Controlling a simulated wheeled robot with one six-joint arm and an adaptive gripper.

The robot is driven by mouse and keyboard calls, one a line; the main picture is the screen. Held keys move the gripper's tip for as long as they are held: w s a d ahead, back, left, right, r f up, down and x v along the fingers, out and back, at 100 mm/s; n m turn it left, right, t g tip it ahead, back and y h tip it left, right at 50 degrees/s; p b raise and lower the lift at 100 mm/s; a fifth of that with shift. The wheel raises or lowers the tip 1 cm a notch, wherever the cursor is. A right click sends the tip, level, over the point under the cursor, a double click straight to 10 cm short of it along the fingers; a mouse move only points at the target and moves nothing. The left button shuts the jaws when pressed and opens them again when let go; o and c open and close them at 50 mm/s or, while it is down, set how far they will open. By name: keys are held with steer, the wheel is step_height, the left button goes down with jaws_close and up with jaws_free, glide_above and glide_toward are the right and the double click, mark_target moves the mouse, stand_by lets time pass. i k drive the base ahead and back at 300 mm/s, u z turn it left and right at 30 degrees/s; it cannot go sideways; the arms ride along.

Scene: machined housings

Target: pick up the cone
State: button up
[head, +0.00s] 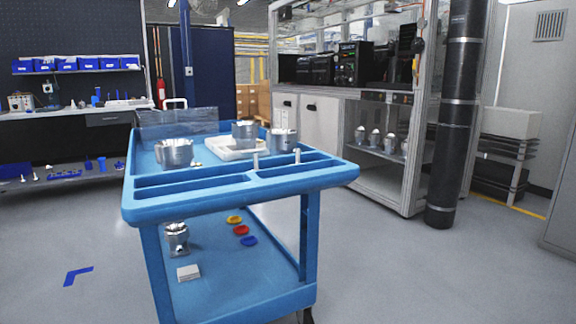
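I cannot make out for certain which thing is the cone. On the blue cart's (240,191) top stand metal housings: one at the left (175,153), one at the back (245,133) and one at the right (283,141). Each looks rounded and somewhat tapered. Two small pale upright pegs, one at the left (255,162) and one at the right (297,156), stand near the cart's front compartments. Another metal housing (177,239) stands on the cart's lower shelf. My gripper is not in view.
A white tray (222,154) lies on the cart's top. The lower shelf holds yellow (234,219), red (241,230) and blue (249,241) discs and a pale block (188,272). A workbench (60,128) stands left, a glazed cabinet (385,175) right.

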mark_target(297, 149)
steer(key=u, duration=0.75)
steer(key=i, duration=1.55)
steer(key=z, duration=0.7)
steer(key=k, duration=0.5)
steer(key=u, duration=1.9)
steer(key=k, duration=0.65)
steer(key=u, duration=0.05)
